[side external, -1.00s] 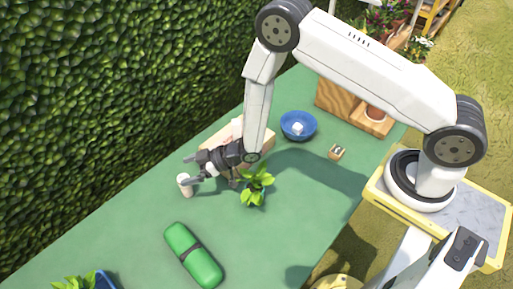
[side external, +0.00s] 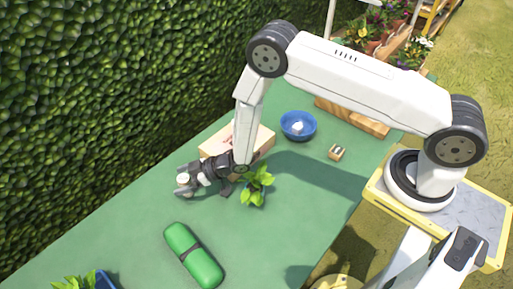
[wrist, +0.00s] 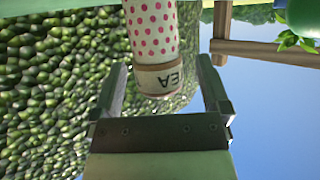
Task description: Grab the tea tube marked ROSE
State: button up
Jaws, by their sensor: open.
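A white tea tube with pink dots (wrist: 152,35) fills the top middle of the wrist view. Its near end has a pale band with upside-down letters, of which "EA" shows; the word ROSE cannot be read. In the side view, the tube's pale top (side external: 183,179) shows at my gripper's fingers. My gripper (side external: 181,181) is open, low over the green table. In the wrist view, its two fingers (wrist: 162,75) stand on either side of the tube's near end, with a gap visible on both sides. Most of the tube is hidden in the side view.
A leafy plant (side external: 256,186) stands just right of my gripper. A wooden box (side external: 262,140) is behind it. A hedge (side external: 90,90) borders the table's left side.

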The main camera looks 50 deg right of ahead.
grip_shut()
dwell(0.3)
jog(key=shift+r, duration=0.15)
jog(key=shift+r, duration=1.15)
jog(key=s+d+r, duration=0.5)
jog(key=s+r, duration=0.5)
jog(key=s, duration=0.3)
jog(key=shift+r, duration=0.2)
